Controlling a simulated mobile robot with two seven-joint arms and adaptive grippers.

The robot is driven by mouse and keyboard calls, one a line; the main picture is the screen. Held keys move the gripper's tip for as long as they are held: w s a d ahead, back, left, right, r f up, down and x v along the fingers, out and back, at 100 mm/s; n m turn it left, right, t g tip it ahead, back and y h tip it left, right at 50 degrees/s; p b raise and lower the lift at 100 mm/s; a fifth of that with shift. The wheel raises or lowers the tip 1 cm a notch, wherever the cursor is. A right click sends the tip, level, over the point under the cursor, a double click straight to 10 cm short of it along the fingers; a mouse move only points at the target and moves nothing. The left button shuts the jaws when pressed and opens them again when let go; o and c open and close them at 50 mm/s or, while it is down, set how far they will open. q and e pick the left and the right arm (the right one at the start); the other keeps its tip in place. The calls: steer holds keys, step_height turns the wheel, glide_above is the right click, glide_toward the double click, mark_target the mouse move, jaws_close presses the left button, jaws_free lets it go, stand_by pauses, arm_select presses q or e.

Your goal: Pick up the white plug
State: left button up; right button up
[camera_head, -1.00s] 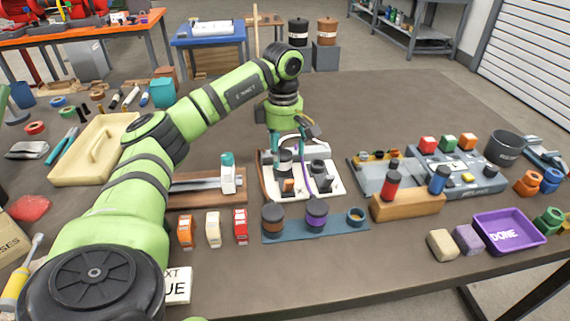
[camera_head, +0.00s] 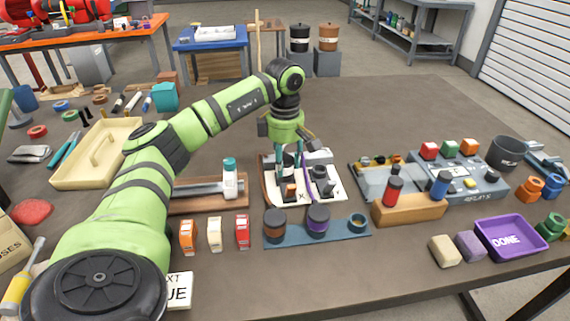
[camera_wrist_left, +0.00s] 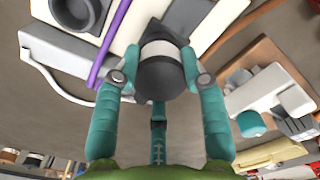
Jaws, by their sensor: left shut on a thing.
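The white plug (camera_wrist_left: 160,52) shows in the left wrist view as a dark grey cylinder with a white band. My left gripper (camera_wrist_left: 160,72) is shut on it, with one teal finger on each side. In the head view my left gripper (camera_head: 288,158) points down over the white board (camera_head: 333,190), with the plug (camera_head: 288,172) between its fingers and partly hidden. A dark block lies behind the plug's far end; I cannot tell whether the plug still touches it. My right gripper is not in view.
A purple cable (camera_wrist_left: 108,45) runs close beside the plug. A dark round socket (camera_wrist_left: 75,10) stands on the board nearby. A blue rack (camera_head: 340,229) with banded cylinders is in front. A purple DONE tray (camera_head: 508,252) is at the right; bare tabletop lies behind the board.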

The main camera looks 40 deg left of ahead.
mark_target(285, 158)
arm_select(q)
steer(key=shift+w+r, duration=0.1)
steer(key=shift+r, duration=0.4)
step_height(285, 158, up, 3)
steer(key=shift+r, duration=0.1)
steer(key=w+d+r, duration=0.4)
steer(key=d+r, duration=0.2)
steer(key=d, duration=0.5)
steer(key=shift+r, duration=0.35)
steer(key=shift+a+p, duration=0.1)
steer(key=shift+p, duration=0.25)
